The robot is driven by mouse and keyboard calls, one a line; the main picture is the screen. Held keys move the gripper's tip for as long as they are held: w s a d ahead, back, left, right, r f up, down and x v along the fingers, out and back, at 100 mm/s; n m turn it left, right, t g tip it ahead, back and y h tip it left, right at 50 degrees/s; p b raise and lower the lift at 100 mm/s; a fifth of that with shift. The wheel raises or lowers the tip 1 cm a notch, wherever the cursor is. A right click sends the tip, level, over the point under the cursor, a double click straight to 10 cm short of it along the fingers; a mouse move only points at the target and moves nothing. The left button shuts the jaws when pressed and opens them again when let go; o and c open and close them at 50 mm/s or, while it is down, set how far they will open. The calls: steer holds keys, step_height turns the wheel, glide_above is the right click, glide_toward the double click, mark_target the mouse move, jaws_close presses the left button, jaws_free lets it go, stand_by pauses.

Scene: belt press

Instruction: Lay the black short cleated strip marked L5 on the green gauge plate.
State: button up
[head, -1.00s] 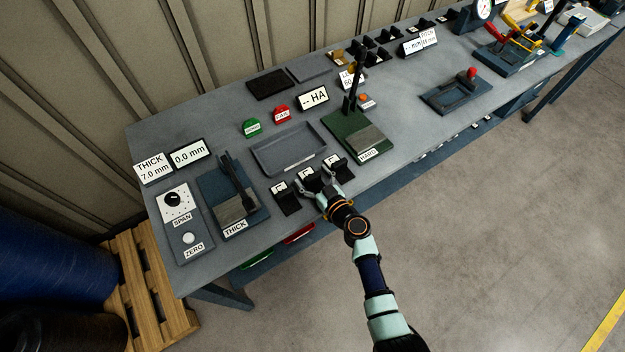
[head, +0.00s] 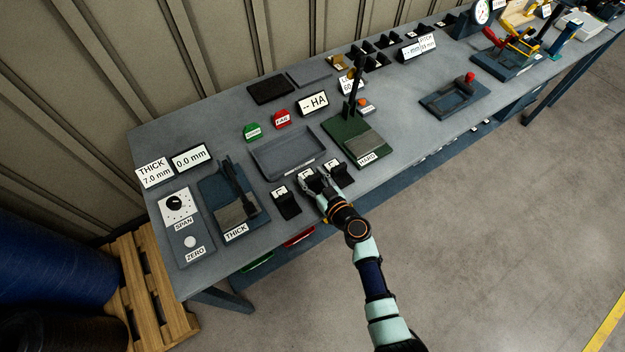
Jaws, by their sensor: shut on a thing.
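Three short black strips with white tags stand in a row near the table's front edge: a left one (head: 287,206), a middle one (head: 308,175) and a right one (head: 343,177). The tag letters are too small to read, so I cannot tell which is L5. My gripper (head: 314,187) is shut on the middle strip and hides most of it. The strip still appears to be at its place in the row. The green gauge plate (head: 342,125), labelled HARD, lies just behind and right of the row. It has a grey pad (head: 364,146) and an upright black post.
A shallow grey tray (head: 262,172) lies behind the strips. The THICK gauge (head: 212,203) with its black arm is to the left. An HA display (head: 312,103) and green and red tags stand behind.

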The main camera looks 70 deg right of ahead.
mark_target(312, 177)
step_height(312, 177, up, 18)
steer(key=p, duration=0.7)
steer(key=shift+p, duration=0.4)
steer(key=w+a+r+n+t+y, duration=0.15)
steer(key=w+a, duration=0.25)
steer(key=a, duration=0.7)
steer(key=w+a+r+n+y, duration=0.1)
steer(key=w+a+n+y, duration=0.3)
steer(key=a, duration=0.8)
steer(key=w+a+r+t+y, duration=0.15)
steer(key=w+a, duration=0.35)
steer(key=a, duration=0.6)
steer(key=a+r+n+y+p, duration=0.1)
steer(key=a+r+n+y, duration=0.15)
steer(key=a, duration=0.75)
step_height(312, 177, up, 6)
steer(key=s+m+p, duration=0.1)
steer(key=s+p, duration=0.1)
steer(key=p, duration=1.3)
steer(key=shift+s+d+r+p, duration=0.25)
steer(key=shift+s+d+p, duration=0.05)
steer(key=shift+s+p, duration=0.1)
steer(key=shift+f, duration=0.1)
